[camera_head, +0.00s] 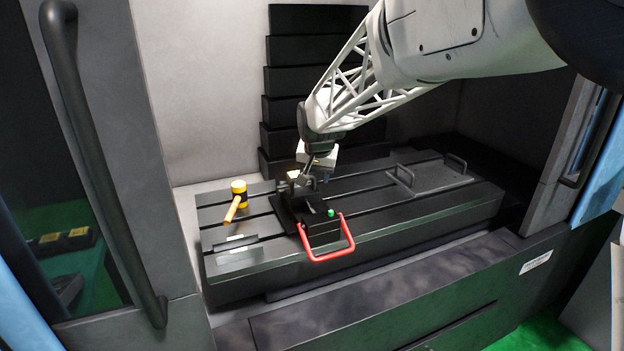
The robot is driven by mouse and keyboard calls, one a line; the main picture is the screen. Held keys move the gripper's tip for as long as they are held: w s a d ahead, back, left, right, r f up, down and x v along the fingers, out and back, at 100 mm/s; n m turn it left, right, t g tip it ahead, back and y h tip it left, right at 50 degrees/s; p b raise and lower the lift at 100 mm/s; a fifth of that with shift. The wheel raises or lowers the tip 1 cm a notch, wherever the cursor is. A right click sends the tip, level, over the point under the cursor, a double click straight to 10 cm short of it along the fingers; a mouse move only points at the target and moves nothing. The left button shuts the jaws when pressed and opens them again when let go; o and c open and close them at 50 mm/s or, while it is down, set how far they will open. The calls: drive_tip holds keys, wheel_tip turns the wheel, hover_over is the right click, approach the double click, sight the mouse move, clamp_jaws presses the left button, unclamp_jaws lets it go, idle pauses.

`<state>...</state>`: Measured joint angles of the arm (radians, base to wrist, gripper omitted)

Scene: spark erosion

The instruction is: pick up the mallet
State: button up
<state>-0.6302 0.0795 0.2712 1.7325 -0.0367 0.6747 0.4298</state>
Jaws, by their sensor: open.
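The mallet (236,200) lies on the left part of the slotted machine table (450,212). My gripper is open. Its fingertips are small and partly lost against the fixture, so I cannot tell whether they touch it.
The dark fixture (312,222) has a red loop handle (328,257) and a green button. A flat plate with two handles (430,178) lies at the right. Small bars (236,247) lie in front of the mallet. The grey door (110,130) stands at the left.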

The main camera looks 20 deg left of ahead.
drive_tip(key=a+f, duration=0.5)
drive_tip(key=a, duration=0.9)
drive_tip(key=n+y, duration=0.1)
hover_over(236, 200)
drive_tip(key=s+d, duration=0.2)
wheel_tip(236, 200, down, 5)
drive_tip(key=shift+x, duration=1.35)
drive_tip(key=shift+x, duration=2.55)
drive_tip(key=shift+c, duration=0.3)
